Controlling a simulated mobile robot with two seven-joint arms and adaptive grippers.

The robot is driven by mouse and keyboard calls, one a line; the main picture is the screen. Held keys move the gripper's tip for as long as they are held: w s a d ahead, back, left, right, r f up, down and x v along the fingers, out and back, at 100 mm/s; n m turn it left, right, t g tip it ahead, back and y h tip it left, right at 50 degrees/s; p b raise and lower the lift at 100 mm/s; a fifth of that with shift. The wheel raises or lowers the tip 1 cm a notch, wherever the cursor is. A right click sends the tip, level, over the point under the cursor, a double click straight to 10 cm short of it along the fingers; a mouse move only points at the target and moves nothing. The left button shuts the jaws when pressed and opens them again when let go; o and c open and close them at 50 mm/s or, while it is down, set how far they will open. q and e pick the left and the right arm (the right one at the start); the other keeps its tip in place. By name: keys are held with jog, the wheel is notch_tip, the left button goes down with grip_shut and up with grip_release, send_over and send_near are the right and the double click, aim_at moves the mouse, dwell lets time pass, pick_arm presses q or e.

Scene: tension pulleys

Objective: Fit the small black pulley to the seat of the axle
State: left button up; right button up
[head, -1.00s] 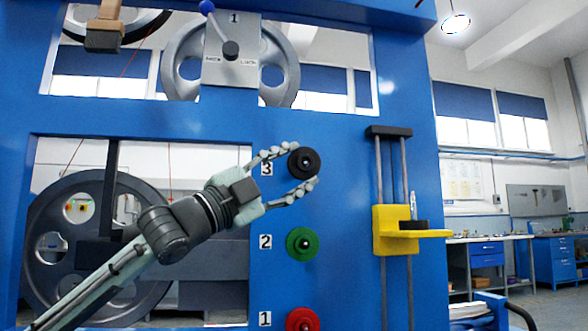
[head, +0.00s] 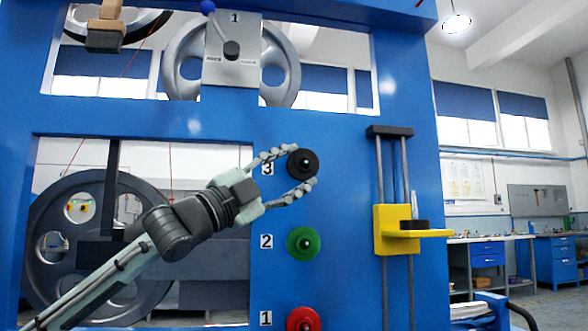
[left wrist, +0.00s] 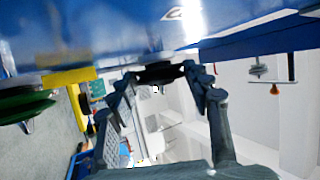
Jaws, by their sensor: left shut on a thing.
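The small black pulley (head: 303,163) is at the spot marked 3 on the blue frame, with its round face and centre hub toward me. My left gripper (head: 301,168) has one finger above it and one below, and is shut on it. In the left wrist view the black pulley (left wrist: 160,73) shows as a dark disc between the two fingertips, close to the blue surface. I cannot tell whether it is still on its peg. My right gripper is not in view.
A green pulley (head: 303,242) and a red pulley (head: 303,319) sit below at marks 2 and 1. The green one also shows in the left wrist view (left wrist: 25,105). Vertical rods (head: 398,290) pass behind the bracket. The blue face between pulleys and bracket is clear.

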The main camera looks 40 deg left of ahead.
pick_arm(q)
jog(key=shift+w+a, duration=0.15)
jog(key=shift+a, duration=0.05)
jog(key=shift+a+r, duration=0.1)
jog(key=shift+a, duration=0.05)
dwell(0.6)
jog(key=o, duration=1.2)
jog(key=shift+w+a, duration=0.1)
jog(key=shift+w, duration=0.05)
jog(key=shift+o, duration=0.4)
jog(key=shift+o, duration=1.2)
jog(key=shift+d, duration=0.2)
